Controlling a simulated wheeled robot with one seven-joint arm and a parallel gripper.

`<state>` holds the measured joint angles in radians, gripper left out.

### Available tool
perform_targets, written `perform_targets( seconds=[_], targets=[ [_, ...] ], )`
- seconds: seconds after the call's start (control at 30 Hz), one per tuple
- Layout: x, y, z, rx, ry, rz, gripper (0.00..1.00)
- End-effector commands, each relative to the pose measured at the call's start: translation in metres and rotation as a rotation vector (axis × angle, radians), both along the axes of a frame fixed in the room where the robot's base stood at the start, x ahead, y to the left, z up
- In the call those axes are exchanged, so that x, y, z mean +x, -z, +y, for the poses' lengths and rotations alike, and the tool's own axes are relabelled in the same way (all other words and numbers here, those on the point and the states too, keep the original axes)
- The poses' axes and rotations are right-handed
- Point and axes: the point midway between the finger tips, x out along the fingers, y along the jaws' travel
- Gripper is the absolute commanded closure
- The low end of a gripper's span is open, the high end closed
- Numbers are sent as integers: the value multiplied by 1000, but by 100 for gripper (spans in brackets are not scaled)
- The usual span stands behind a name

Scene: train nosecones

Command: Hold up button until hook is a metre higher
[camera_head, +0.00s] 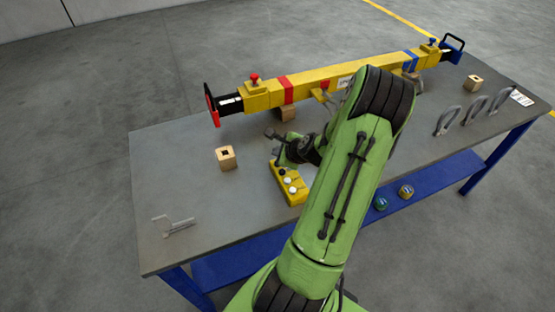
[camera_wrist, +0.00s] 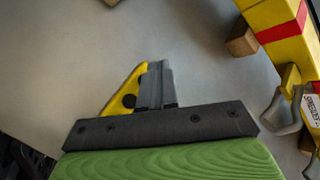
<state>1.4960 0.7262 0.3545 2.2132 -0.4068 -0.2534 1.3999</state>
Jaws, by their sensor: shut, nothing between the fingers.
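The yellow control box (camera_head: 292,187) lies on the table with black and white buttons on its top face. In the wrist view its yellow end (camera_wrist: 122,90) shows with one dark round button, beside and partly behind my fingers. My gripper (camera_head: 277,163) points down at the far end of the box. Its fingers (camera_wrist: 154,68) are together with nothing between them. They hide part of the box, and I cannot tell which button is under them or whether they touch it. Button markings are too small to read. No crane hook is identifiable in either view.
A yellow beam (camera_head: 330,74) with red and blue bands lies along the table's back on wooden blocks. A wooden block with a hole (camera_head: 226,157) stands to the left. Grey shackles (camera_head: 473,111) lie to the right. The grey tabletop (camera_head: 180,185) is mostly clear at left.

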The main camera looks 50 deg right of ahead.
Motion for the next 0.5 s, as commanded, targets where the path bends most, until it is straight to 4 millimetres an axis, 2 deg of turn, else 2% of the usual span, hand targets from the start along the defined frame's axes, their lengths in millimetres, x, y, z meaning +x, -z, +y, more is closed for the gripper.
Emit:
perform_targets(
  seconds=[0.03, 0.3, 0.5],
  targets=[
    [0, -11, 0, -1, -1, 0, 100],
    [0, -36, 0, -1, 0, 1, 100],
    [0, -35, 0, 0, 1, 1, 100]
  ],
)
